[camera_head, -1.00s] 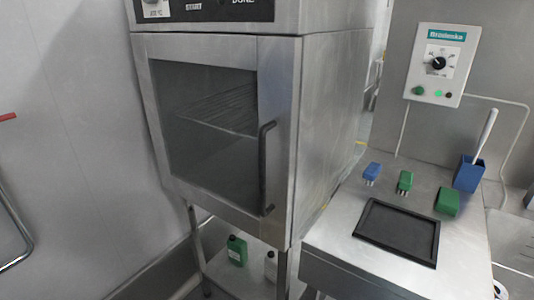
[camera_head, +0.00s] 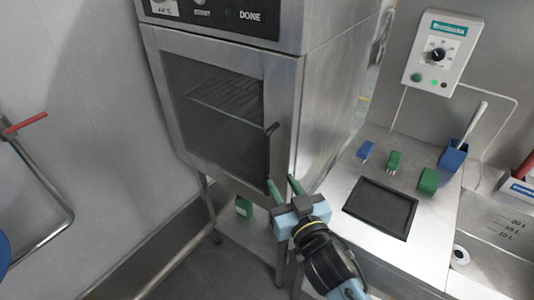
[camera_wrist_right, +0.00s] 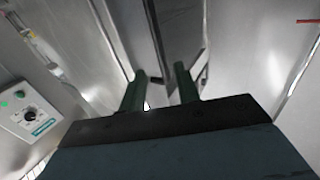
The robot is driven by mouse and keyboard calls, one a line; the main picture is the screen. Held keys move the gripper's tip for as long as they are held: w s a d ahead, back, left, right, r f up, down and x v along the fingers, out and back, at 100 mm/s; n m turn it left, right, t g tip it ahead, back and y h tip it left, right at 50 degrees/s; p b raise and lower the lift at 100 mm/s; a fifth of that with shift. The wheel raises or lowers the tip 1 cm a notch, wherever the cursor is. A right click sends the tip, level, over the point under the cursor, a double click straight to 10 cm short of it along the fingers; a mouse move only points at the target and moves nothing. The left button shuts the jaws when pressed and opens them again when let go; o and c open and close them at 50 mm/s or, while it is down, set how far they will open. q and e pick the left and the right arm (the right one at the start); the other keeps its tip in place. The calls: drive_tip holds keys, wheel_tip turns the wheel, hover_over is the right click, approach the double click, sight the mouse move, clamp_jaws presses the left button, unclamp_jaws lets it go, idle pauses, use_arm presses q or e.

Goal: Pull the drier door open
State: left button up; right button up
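The drier (camera_head: 325,105) is a steel cabinet with a glazed front door (camera_head: 283,100), which is shut. Its dark upright bar handle (camera_head: 268,150) is on the door's right side. My right gripper (camera_head: 283,186) is open, with two green fingers spread apart and nothing visibly held between them. The fingertips are near the handle's lower end, which they partly hide; I cannot tell whether they touch it. In the right wrist view the open fingers (camera_wrist_right: 159,72) point toward steel surfaces and a dark strip. My left gripper is not in view.
A steel counter (camera_head: 335,212) right of the drier holds a black tray (camera_head: 380,208), green and blue brushes, and a blue holder (camera_head: 452,157). A control box (camera_head: 440,52) hangs above. A green bottle (camera_head: 243,207) stands under the drier. A red-ended pipe (camera_head: 40,180) is at left.

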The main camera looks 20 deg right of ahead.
sight(268, 160)
drive_tip(key=w, duration=1)
drive_tip(key=shift+w+a+p, duration=0.15)
drive_tip(key=shift+a+p, duration=0.2)
drive_tip(key=shift+a, duration=0.05)
clamp_jaws()
